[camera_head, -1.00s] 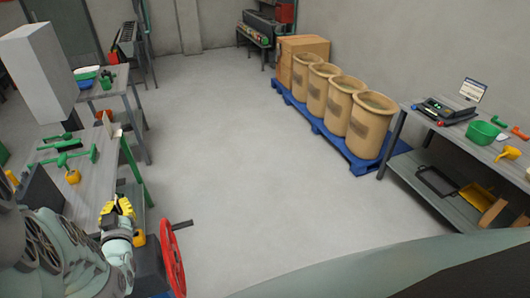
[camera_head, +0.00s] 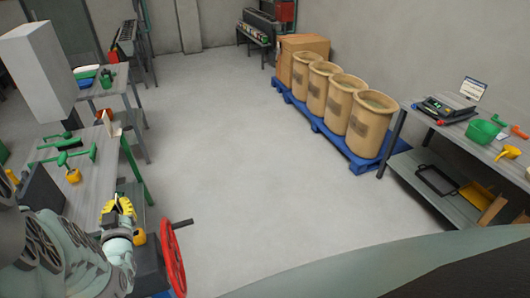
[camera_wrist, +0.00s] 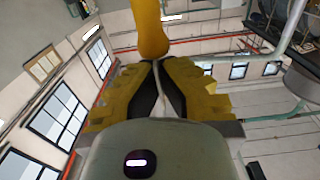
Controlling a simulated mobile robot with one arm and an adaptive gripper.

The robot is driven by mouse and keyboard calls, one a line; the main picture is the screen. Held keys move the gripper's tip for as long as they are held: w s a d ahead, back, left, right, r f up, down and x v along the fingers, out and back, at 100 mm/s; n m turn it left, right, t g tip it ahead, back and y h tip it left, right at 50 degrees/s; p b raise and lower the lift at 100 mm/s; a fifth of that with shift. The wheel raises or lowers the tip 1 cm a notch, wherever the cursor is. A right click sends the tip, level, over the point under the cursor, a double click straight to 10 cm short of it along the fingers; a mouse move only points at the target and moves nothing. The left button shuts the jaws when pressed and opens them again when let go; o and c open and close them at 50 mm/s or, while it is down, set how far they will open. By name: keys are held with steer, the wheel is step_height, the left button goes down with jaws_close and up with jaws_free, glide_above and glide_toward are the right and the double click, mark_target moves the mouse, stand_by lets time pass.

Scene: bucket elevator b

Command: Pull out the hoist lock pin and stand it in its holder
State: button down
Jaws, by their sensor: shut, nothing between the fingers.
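My gripper (camera_head: 118,208) has yellow fingers and shows at the lower left of the head view, close to the right edge of the near bench. In the wrist view its two yellow fingers (camera_wrist: 158,64) come together at the tips; it is shut and empty. A rounded yellow-orange piece (camera_wrist: 150,28) stands just beyond the fingertips in the wrist view; I cannot tell if they touch. An orange-yellow piece (camera_head: 139,238) also shows right below the gripper, beside the red handwheel (camera_head: 174,260). I cannot make out the pin or its holder for certain.
The near bench (camera_head: 92,197) carries a green tool (camera_head: 62,160) and a yellow piece (camera_head: 73,176). The handwheel's dark crank handle (camera_head: 183,223) sticks out to the right. Tan barrels (camera_head: 371,130) stand on a blue pallet (camera_head: 350,158). The middle floor is clear.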

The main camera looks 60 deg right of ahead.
steer(key=shift+f+b, duration=2.15)
steer(key=shift+f, duration=0.15)
steer(key=c, duration=1.7)
jaws_free()
steer(key=o, duration=0.6)
steer(key=shift+o, duration=0.2)
steer(key=shift+s, duration=0.1)
steer(key=v, duration=1.1)
steer(key=shift+s+a, duration=0.2)
steer(key=shift+a, duration=0.15)
